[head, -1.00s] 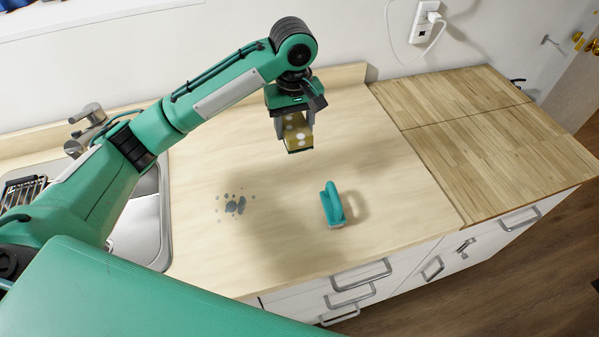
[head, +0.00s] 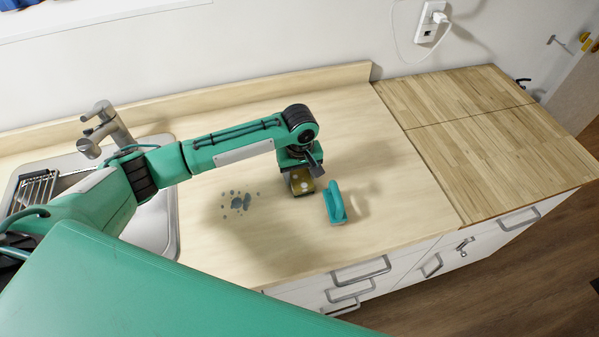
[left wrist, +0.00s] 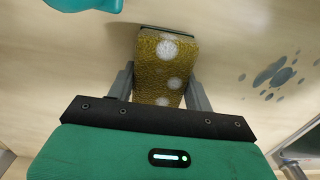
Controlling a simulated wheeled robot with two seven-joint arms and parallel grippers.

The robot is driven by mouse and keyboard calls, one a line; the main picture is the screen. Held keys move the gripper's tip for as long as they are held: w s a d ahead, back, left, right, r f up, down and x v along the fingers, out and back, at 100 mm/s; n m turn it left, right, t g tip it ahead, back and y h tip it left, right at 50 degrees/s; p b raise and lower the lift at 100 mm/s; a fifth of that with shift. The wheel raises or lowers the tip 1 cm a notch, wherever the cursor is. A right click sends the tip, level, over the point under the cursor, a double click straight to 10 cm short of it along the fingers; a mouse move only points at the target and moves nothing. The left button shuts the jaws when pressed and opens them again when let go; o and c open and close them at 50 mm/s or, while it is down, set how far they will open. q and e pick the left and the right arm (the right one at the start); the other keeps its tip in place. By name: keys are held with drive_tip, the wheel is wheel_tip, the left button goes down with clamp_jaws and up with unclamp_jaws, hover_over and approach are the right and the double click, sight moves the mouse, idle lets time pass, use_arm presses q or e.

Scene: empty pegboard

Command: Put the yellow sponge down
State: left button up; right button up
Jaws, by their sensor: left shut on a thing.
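The yellow sponge (head: 301,182) has white spots and a dark edge. My left gripper (head: 300,184) is shut on it, low over the pale countertop (head: 270,240). In the left wrist view the sponge (left wrist: 162,70) sits between the two fingers of the gripper (left wrist: 160,85). I cannot tell whether its underside touches the counter. The right gripper is not in view.
A teal handled brush (head: 335,203) stands just right of the sponge. Grey-blue stains (head: 240,202) mark the counter to the left. A sink with a faucet (head: 107,125) is further left, and a butcher-block top (head: 480,130) is at right.

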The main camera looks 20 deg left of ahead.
use_arm(q)
drive_tip(key=shift+f, duration=0.2)
drive_tip(key=o, duration=1)
